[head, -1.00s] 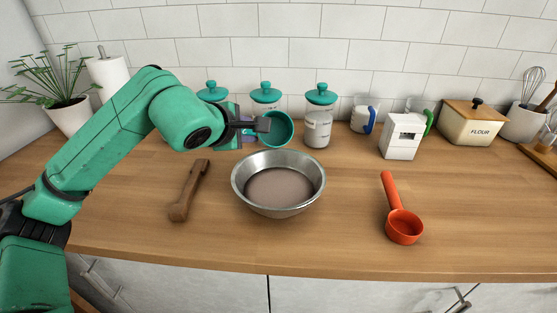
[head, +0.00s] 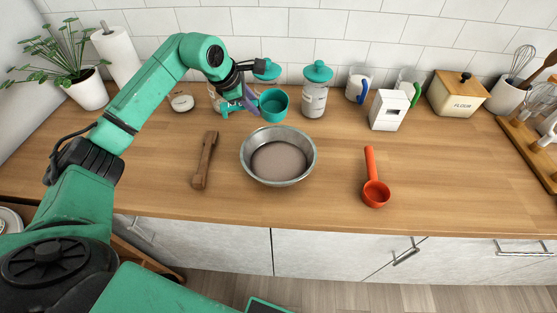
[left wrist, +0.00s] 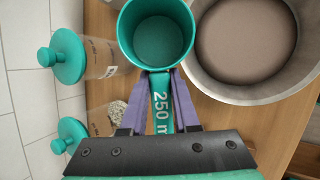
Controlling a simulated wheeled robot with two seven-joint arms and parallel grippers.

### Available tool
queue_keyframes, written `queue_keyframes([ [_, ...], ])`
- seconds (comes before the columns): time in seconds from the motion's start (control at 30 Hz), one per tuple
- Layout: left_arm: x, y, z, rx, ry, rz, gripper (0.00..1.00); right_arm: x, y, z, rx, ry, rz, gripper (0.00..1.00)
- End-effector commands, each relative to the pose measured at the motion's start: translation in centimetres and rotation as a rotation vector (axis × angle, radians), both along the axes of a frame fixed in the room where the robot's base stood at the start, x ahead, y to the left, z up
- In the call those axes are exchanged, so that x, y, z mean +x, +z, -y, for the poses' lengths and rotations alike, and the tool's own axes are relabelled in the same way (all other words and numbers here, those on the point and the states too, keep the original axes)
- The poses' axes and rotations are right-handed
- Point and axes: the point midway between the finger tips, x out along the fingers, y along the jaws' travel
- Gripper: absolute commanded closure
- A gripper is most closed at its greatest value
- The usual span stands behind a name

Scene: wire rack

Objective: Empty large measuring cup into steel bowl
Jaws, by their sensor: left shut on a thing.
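The large measuring cup (head: 273,105) is teal, and its handle reads "250 m" in the left wrist view (left wrist: 160,105). My left gripper (head: 250,101) is shut on its handle. The cup is held about upright at the far left of the steel bowl (head: 249,160), apart from it. Its inside shows only teal in the wrist view, with nothing visible in it. The bowl stands on the counter with a flat grey-brown layer inside, and it also shows in the wrist view (left wrist: 210,75). My right gripper is out of view.
Teal-lidded jars (head: 314,92) stand close behind the cup. A wooden utensil (head: 205,160) lies left of the bowl, and a red scoop (head: 375,190) lies right. A white box (head: 388,110) and flour tin (head: 458,95) stand further right. The counter front is clear.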

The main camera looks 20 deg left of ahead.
Motion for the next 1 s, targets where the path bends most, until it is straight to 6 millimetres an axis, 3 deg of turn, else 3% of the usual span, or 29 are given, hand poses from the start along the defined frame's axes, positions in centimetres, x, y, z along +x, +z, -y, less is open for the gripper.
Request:
queue_keyframes([
  [0.1, 0.0, 2.1, 0.0, -0.028, 0.002, -0.053, 1.00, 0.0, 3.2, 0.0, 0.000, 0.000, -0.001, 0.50],
  [0.5, 0.1, 5.5, 0.1, -0.149, 0.002, -0.293, 1.00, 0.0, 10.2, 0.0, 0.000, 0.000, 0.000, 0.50],
  [1.0, 0.0, 5.0, 0.0, -0.162, 0.000, -0.321, 1.00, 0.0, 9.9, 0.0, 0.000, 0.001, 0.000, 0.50],
])
